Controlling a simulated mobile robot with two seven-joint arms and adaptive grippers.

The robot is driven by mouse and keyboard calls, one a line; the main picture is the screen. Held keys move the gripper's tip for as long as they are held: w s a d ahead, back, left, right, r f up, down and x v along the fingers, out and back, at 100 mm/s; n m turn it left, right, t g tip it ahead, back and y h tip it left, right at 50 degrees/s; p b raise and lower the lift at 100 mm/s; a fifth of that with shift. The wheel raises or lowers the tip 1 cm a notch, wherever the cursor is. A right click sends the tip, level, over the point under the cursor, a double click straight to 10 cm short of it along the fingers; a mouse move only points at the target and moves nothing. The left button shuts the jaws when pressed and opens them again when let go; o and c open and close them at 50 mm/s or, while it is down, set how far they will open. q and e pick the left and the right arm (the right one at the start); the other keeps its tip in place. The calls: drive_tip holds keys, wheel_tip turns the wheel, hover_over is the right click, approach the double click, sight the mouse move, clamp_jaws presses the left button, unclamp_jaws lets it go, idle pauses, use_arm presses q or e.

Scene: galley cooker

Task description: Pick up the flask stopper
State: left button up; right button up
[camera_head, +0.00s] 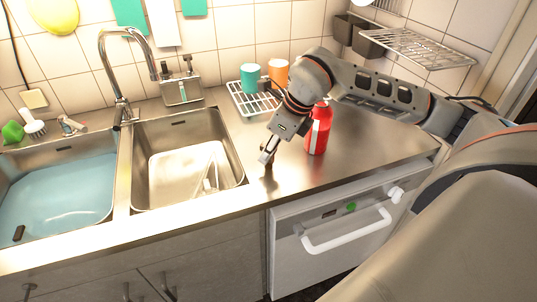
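A red flask (319,131) with a pale label stands upright on the steel counter, right of the sink. My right gripper (268,157) reaches down to the counter between the sink's right edge and the flask, left of and apart from the flask. A small dark brownish shape (268,170) at its fingertips may be the flask stopper, but it is too small to be sure. I cannot tell whether the fingers are open or closed on it. My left gripper is not in view.
A wire rack (250,103) with a teal cup (250,77) and an orange cup (278,72) stands behind the gripper. The right sink basin (228,160) and a tall tap (113,72) are on the left. Counter (370,140) right of the flask is clear.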

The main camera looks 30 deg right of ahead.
clamp_jaws()
